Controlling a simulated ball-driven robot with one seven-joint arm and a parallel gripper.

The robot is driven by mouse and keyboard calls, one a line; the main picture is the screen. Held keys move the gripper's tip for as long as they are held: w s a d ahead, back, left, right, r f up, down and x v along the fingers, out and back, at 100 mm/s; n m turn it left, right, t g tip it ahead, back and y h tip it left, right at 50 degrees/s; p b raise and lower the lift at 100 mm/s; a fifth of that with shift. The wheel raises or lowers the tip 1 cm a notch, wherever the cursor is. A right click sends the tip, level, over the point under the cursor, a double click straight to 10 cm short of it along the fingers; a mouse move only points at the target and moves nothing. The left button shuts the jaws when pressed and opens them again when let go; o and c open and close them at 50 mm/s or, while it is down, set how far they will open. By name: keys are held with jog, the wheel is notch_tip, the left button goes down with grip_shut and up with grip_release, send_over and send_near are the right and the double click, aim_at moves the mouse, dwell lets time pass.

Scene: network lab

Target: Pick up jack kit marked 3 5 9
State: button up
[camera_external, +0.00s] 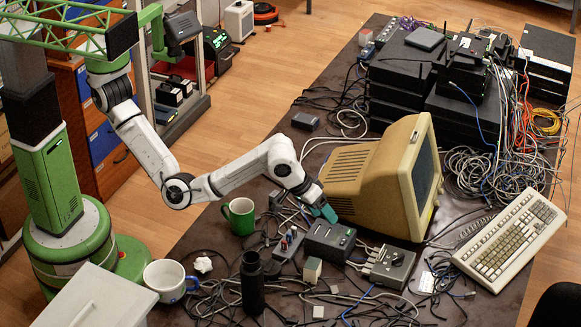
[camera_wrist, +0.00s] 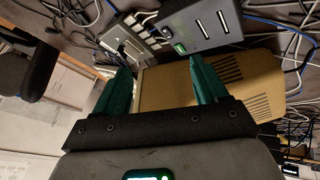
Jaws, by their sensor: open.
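No marking "3 5 9" can be read in either view, so I cannot tell which item is the jack kit. My gripper (camera_external: 322,211) is above the dark table, in front of the beige monitor (camera_external: 387,178) and just above a dark box device (camera_external: 328,242). In the wrist view, my gripper (camera_wrist: 160,70) has its two green fingers spread wide, with nothing held between them. A dark slotted box (camera_wrist: 201,27) lies beyond the fingers. A row of small pale pieces (camera_wrist: 151,37) lies beside it, next to a grey box (camera_wrist: 124,42).
A green mug (camera_external: 239,216), a black bottle (camera_external: 252,283) and a white mug (camera_external: 167,280) stand near my arm. A grey switch box (camera_external: 389,266) and a keyboard (camera_external: 508,240) are to the right. Loose cables cover much of the table. Stacked black equipment (camera_external: 405,70) stands behind the monitor.

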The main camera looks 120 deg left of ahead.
jog(key=d+r+n+g+h+b, duration=0.5)
jog(key=r+n+g+b, duration=0.1)
jog(key=r, duration=0.1)
send_over(313, 263)
jog(key=f, duration=1.6)
jog(key=shift+s+a+f, duration=0.1)
jog(key=shift+a+f, duration=0.1)
jog(key=shift+a, duration=0.15)
jog(key=shift+d+f+b, duration=0.2)
jog(key=shift+f, duration=1.3)
jog(key=shift+d+f+b, duration=0.15)
jog(key=shift+f+b, duration=0.05)
jog(key=shift+f, duration=1.25)
jog(key=c, duration=1.1)
jog(key=shift+r, duration=0.15)
